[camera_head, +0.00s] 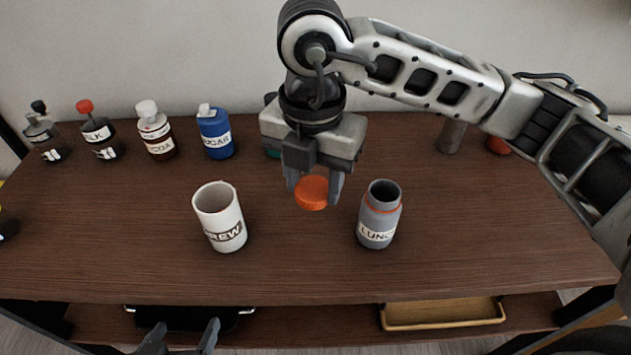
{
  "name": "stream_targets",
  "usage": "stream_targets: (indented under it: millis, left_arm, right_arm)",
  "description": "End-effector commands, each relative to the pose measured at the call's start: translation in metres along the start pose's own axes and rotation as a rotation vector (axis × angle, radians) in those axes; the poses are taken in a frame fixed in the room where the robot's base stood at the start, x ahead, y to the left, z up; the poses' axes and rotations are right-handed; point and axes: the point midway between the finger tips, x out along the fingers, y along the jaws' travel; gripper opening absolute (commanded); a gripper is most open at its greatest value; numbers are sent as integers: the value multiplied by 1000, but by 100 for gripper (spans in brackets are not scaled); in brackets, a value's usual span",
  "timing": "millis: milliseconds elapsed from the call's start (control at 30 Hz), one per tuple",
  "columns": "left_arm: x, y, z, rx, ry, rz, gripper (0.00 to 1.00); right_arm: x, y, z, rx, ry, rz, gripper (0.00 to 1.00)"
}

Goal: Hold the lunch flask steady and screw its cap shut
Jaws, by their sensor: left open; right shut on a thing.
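The lunch flask (379,222) stands upright and open on the table, right of centre. It is grey with an orange ring below its dark mouth and a partly readable label. My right gripper (314,190) points down and is shut on the orange cap (312,194). It holds the cap to the left of the flask, apart from it. My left gripper (181,338) is at the bottom edge, below the front of the table, open and empty. Only its fingertips show, and the rest is cut off by the frame.
A white mug (219,216) stands left of the cap. Several labelled bottles, including a blue sugar bottle (214,132), line the back left. A grey cylinder (451,135) and an orange object (498,145) stand behind my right arm. A yellowish tray (443,314) lies on the lower shelf.

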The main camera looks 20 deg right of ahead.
Motion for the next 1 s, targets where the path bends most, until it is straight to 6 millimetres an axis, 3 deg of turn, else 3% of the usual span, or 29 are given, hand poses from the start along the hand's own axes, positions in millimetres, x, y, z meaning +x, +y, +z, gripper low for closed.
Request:
stream_targets:
  millis: [33,200,400,1000]
  left_arm:
    - [1,0,1,0,0,0,76]
    - [1,0,2,-2,0,1,76]
    - [1,0,1,-2,1,2,76]
    - [1,0,0,-2,3,2,76]
  right_arm:
    - [-5,-4,-15,-11,0,2,23]
    - [-23,-17,-51,-7,-1,3,23]
    - [-35,-26,-76,-3,0,1,23]
    - [-38,-29,-83,-15,1,-1,23]
